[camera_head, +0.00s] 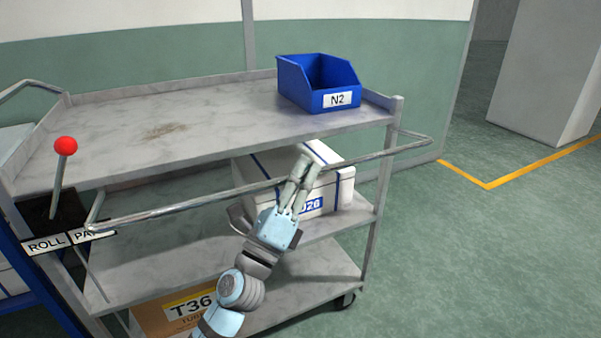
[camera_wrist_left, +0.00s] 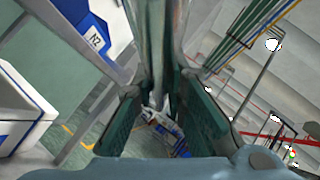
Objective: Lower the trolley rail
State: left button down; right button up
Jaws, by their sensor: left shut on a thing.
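The trolley rail (camera_head: 180,212) is a long grey metal bar along the front side of the grey trolley. It stands out from the trolley, below the edge of the top shelf, and its bent ends run back toward the trolley's corner posts. My left gripper (camera_head: 301,170) is shut on the rail right of its middle, reaching up from below. In the left wrist view the rail (camera_wrist_left: 151,40) runs between the two dark green finger pads of the gripper (camera_wrist_left: 165,98). The fingers hide the gripped stretch of the rail. My right gripper is in neither view.
A blue bin (camera_head: 292,84) marked N2 stands on the top shelf (camera_head: 210,113). A white box (camera_head: 344,184) is on the middle shelf behind my gripper, a cardboard box (camera_head: 150,322) below. A red-knobbed lever (camera_head: 65,147) stands at left. Floor at right is clear.

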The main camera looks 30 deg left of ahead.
pick_arm(q)
jog(key=shift+f, duration=0.15)
jog(key=c, duration=1.6)
grip_release()
jog(key=shift+d+h, duration=0.1)
jog(key=shift+h, duration=0.2)
